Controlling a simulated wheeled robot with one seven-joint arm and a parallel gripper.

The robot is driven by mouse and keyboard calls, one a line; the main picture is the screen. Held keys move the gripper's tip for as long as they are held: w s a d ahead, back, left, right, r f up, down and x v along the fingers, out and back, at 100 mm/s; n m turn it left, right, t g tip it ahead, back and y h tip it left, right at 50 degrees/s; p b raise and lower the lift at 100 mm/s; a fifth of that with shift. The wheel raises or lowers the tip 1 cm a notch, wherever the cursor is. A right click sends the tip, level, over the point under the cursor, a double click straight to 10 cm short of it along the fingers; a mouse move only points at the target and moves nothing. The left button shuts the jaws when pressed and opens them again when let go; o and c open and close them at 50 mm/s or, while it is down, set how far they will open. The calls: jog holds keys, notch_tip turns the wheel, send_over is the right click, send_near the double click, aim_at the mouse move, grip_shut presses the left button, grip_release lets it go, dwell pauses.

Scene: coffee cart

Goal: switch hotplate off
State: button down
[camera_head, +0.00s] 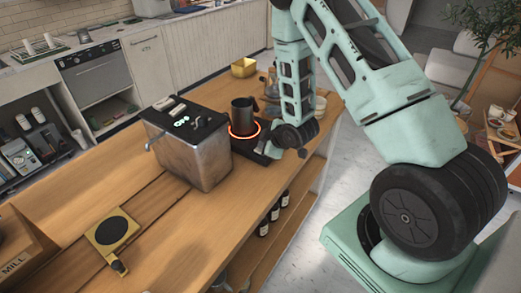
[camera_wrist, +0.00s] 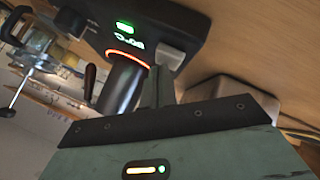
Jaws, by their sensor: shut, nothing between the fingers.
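The hotplate (camera_head: 250,152) is a low black unit on the wooden counter, and its ring (camera_head: 243,131) glows orange-red. A dark metal jug (camera_head: 242,112) stands on the ring. In the wrist view the hotplate (camera_wrist: 142,27) appears upside down, with a lit green display (camera_wrist: 124,28), the glowing ring (camera_wrist: 127,59) and the jug (camera_wrist: 121,88). A grey rocker-like switch (camera_wrist: 172,53) sits beside the display. My gripper (camera_wrist: 160,73) is shut and empty, its fingertips close to this switch. I cannot tell whether they touch it.
A large metal machine (camera_head: 190,155) stands directly left of the hotplate. A yellow box (camera_head: 243,68) and glassware are behind it. A yellow scale-like pad (camera_head: 112,231) lies at the counter's front left. Bottles (camera_head: 275,213) stand on the shelf below the counter edge.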

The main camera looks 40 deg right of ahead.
jog(key=shift+f, duration=0.2)
jog(key=shift+r, duration=0.2)
jog(key=shift+r+p, duration=0.5)
jog(key=shift+r, duration=0.35)
notch_tip(320, 180, up, 6)
jog(key=p, duration=0.4)
dwell(0.6)
